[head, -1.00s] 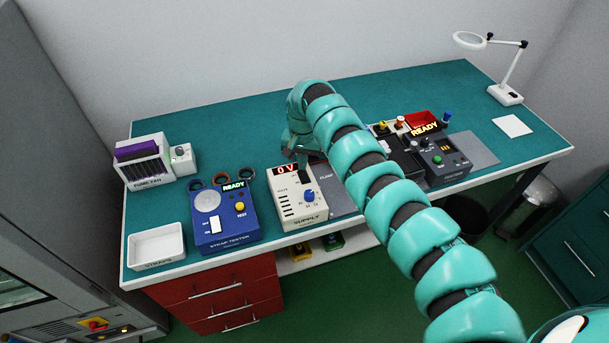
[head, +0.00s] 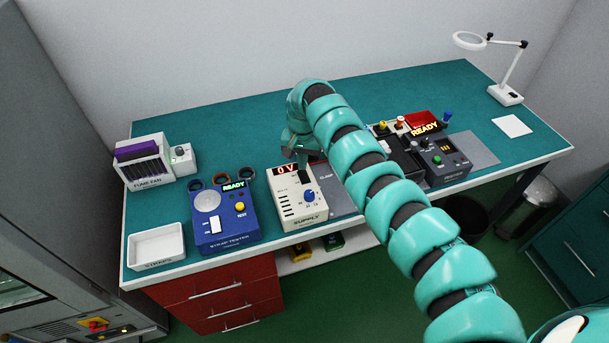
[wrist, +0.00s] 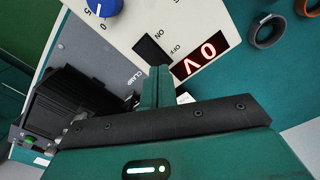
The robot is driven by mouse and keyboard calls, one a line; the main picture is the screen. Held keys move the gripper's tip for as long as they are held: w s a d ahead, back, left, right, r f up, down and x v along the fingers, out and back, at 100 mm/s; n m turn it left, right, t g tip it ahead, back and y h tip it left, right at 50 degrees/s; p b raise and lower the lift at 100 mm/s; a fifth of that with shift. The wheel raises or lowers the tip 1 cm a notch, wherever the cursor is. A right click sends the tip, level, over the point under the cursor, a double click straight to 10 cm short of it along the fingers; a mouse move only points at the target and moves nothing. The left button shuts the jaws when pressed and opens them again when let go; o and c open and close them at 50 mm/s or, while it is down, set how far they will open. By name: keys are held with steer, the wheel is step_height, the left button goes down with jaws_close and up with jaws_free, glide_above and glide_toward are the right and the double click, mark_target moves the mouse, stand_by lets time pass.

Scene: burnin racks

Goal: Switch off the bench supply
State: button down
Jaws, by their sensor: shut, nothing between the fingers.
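The bench supply (head: 285,212) is a cream box marked SUPPLY at the front of the bench, with a blue knob (head: 309,196) and a red display (head: 287,170) reading 0 V. The display shows upside down in the wrist view (wrist: 199,58). There a black rocker switch (wrist: 150,52) lies between the ON and OFF labels. My gripper (head: 303,177) is shut and empty, its narrow fingertips (wrist: 158,78) pointing down at the supply's top, right beside the OFF end of the switch. I cannot tell whether they touch it. My gripper partly hides the supply's rear.
A blue strap tester (head: 225,228) stands left of the supply, with several rings (head: 220,179) behind it. A grey clamp plate and black devices (head: 440,160) stand to the right. A white tray (head: 157,262) is at the front left. The bench's back is clear.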

steer(key=shift+f+b, duration=0.5)
steer(key=shift+f, duration=0.45)
stand_by(0.8)
steer(key=shift+r, duration=0.15)
steer(key=shift+r+p, duration=0.55)
steer(key=shift+r, duration=2.9)
